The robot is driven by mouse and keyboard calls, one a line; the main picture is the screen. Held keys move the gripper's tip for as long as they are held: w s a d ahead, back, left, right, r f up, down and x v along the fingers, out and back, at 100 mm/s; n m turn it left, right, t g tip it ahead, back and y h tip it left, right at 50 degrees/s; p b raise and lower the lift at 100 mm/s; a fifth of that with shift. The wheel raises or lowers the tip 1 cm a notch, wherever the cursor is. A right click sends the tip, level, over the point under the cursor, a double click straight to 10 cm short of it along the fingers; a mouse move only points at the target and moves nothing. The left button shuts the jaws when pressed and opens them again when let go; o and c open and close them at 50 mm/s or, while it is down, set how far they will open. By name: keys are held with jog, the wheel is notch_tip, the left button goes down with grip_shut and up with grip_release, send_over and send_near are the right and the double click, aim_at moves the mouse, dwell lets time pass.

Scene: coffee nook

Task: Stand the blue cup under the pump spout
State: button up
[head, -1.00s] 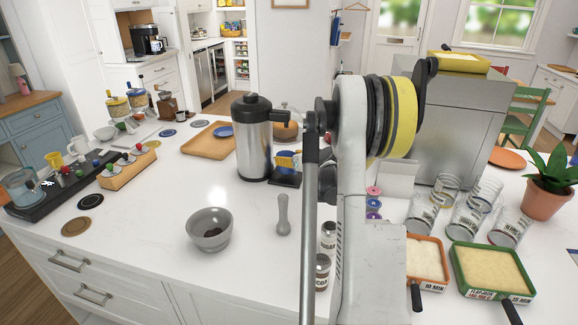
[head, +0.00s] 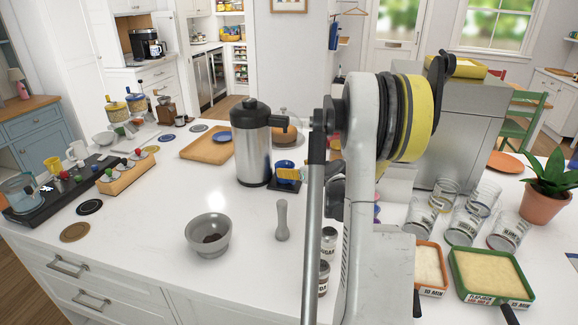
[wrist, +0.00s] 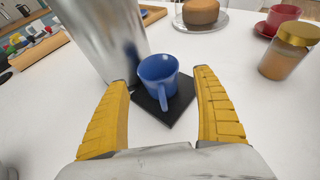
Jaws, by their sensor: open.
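The blue cup (wrist: 158,77) stands upright on a dark square mat (wrist: 182,104) in the wrist view, close beside the steel pump pot (wrist: 104,40), with its handle toward me. My gripper (wrist: 161,82) is open, its yellow fingers apart at either side of the cup's near side; I see no clear contact. In the head view the cup (head: 287,174) is partly hidden by a yellow finger. It is at the right foot of the pump pot (head: 251,150), below the dark spout (head: 278,121) that sticks out right. The spout is out of the wrist view.
A cake on a plate (wrist: 201,14), a red cup (wrist: 279,18) and a gold-lidded jar (wrist: 289,50) stand beyond the cup. A grey bowl (head: 208,235) and a pestle (head: 282,220) stand nearer. The counter between bowl and pot is clear.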

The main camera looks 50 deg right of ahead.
jog(key=p+v, duration=0.1)
jog(key=v, duration=0.6)
jog(key=w+a+r+n+g+y, duration=0.1)
jog(key=a+r+n+y, duration=0.15)
jog(key=a+n, duration=0.9)
jog(key=w+a+r+n+g+y, duration=0.25)
jog(key=a+n, duration=0.35)
jog(key=a, duration=1)
jog(key=s+a+n+g, duration=0.2)
jog(key=s+a+n, duration=1.4)
jog(key=n, duration=0.6)
jog(key=a, duration=0.2)
jog(key=shift+s+a+h, duration=0.4)
jog(key=shift+d, duration=0.1)
